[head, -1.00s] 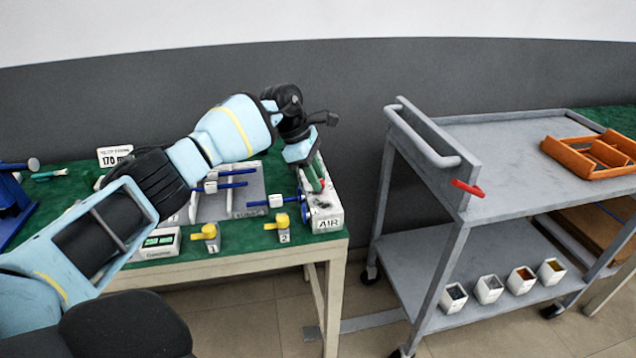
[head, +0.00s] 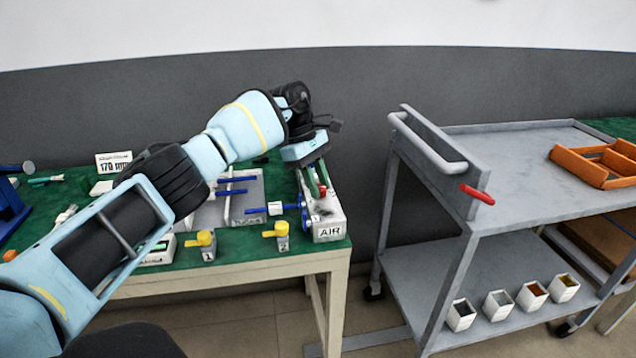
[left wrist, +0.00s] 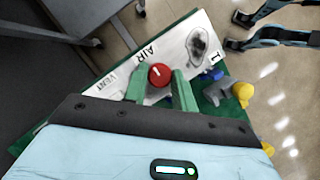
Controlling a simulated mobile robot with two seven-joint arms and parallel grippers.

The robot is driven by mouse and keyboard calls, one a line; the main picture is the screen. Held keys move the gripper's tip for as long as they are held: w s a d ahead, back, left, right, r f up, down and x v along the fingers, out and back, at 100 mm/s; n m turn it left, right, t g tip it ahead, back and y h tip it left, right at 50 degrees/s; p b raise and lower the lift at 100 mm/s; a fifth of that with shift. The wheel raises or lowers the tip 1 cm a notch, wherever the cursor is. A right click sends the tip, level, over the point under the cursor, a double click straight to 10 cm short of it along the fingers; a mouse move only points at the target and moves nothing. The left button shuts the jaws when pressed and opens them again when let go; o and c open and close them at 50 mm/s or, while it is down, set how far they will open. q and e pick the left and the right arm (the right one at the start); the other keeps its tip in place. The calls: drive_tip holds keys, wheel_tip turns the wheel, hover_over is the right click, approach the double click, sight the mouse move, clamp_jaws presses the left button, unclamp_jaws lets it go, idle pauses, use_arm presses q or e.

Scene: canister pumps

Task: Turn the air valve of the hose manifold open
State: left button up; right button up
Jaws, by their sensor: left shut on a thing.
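The hose manifold is a white block (head: 328,232) labelled AIR at the right end of the green table. Its red air valve knob (head: 323,190) is mostly hidden by my left gripper (head: 317,188) in the head view. The left wrist view shows the round red knob (left wrist: 160,75) with a short white mark, between the two green fingers of my left gripper (left wrist: 160,84). The gripper is shut on the knob from above. The words AIR and VENT are printed on the block beside it. My right gripper is not in view.
Yellow-topped fittings numbered 1 (head: 207,244) and 2 (head: 282,235) stand at the table's front edge. A blue-handled hose part (head: 275,209) lies left of the manifold. A grey cart (head: 520,160) with an orange tray (head: 598,164) stands to the right, across a gap.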

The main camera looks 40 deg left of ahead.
use_arm(q)
drive_tip(key=o, duration=1)
drive_tip(key=v, duration=0.7)
drive_tip(key=shift+r, duration=0.4)
drive_tip(key=shift+a, duration=0.1)
